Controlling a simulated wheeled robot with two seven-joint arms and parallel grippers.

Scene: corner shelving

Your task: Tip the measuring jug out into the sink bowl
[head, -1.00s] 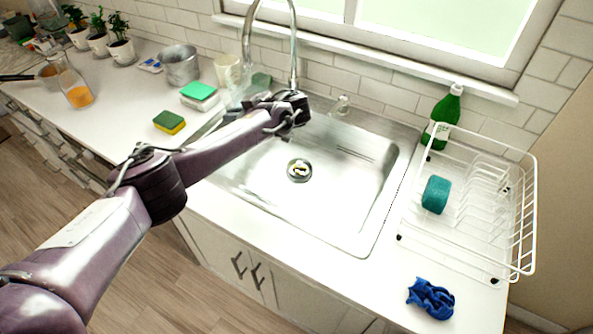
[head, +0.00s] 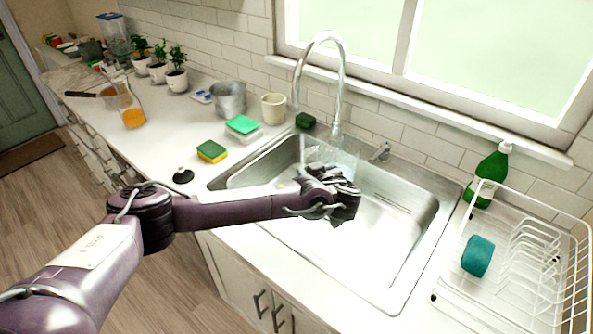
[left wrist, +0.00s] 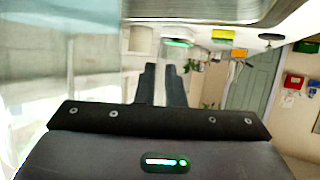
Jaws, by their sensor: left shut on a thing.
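The clear measuring jug (head: 338,157) is hard to make out in the head view, just behind my left gripper (head: 340,192). My left gripper is shut on the jug and holds it over the sink bowl (head: 405,210). The jug's exact tilt and any contents cannot be told. In the left wrist view the gripper fingers (left wrist: 165,85) show, and a blurred clear surface fills the left side. That view shows the room upside down and tilted. The gripper hides part of the bowl, including the drain. My right gripper is not in view.
The tall faucet (head: 338,85) arches behind the jug. A green bottle (head: 488,175) and white dish rack (head: 530,240) stand on the right. Sponges (head: 212,151), a cream cup (head: 273,108) and a metal pot (head: 229,99) stand left of the sink.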

